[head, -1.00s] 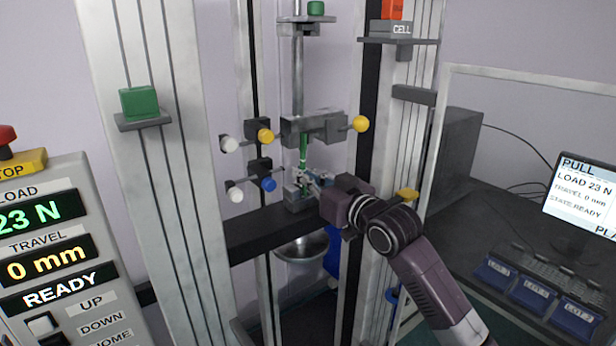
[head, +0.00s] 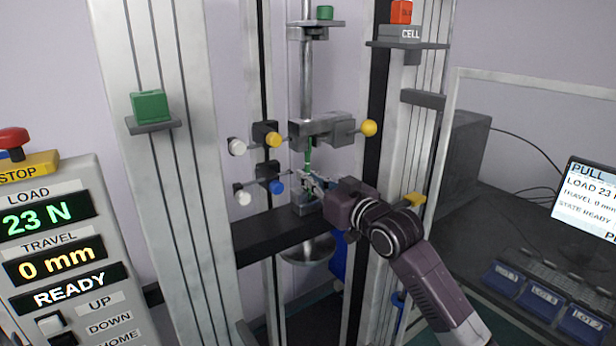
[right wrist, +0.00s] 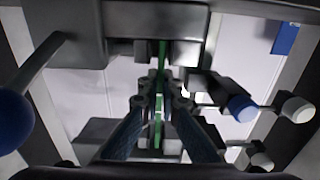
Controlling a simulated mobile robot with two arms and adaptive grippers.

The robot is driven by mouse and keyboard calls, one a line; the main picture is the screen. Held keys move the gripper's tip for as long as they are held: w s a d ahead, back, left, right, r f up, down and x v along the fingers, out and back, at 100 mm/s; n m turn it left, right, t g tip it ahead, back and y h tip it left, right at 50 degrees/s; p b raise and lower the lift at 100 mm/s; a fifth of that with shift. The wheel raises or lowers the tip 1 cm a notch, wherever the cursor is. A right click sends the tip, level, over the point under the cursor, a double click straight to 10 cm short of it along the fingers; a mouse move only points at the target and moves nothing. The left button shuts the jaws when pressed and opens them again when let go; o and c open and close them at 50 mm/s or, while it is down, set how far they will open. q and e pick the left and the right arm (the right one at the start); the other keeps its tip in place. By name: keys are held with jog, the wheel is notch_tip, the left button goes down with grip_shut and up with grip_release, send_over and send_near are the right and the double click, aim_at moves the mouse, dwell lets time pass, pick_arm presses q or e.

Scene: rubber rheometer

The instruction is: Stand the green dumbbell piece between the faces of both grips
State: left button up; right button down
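The green dumbbell piece (head: 309,158) is a thin upright strip below the upper grip (head: 322,130). In the right wrist view the piece (right wrist: 158,105) runs between my fingers, with one end at the gap of a dark grip block (right wrist: 155,20). My right gripper (head: 312,182) reaches in from the right at the lower grip (head: 303,208), partly hiding it. In the wrist view its fingertips (right wrist: 160,88) are close on both sides of the piece and look shut on it. Whether the grip faces touch the piece is not clear. My left gripper is not in view.
Yellow (head: 274,140), blue (head: 277,187) and white knobs (head: 237,147) stick out left of the grips. A yellow ball handle (head: 369,128) is on the right. Metal columns (head: 165,200) flank the workspace. The panel (head: 60,240) shows 23 N, 0 mm, READY.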

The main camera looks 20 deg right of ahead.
jog(key=shift+f, duration=0.1)
jog(key=c, duration=2.1)
grip_release()
jog(key=v, duration=1.2)
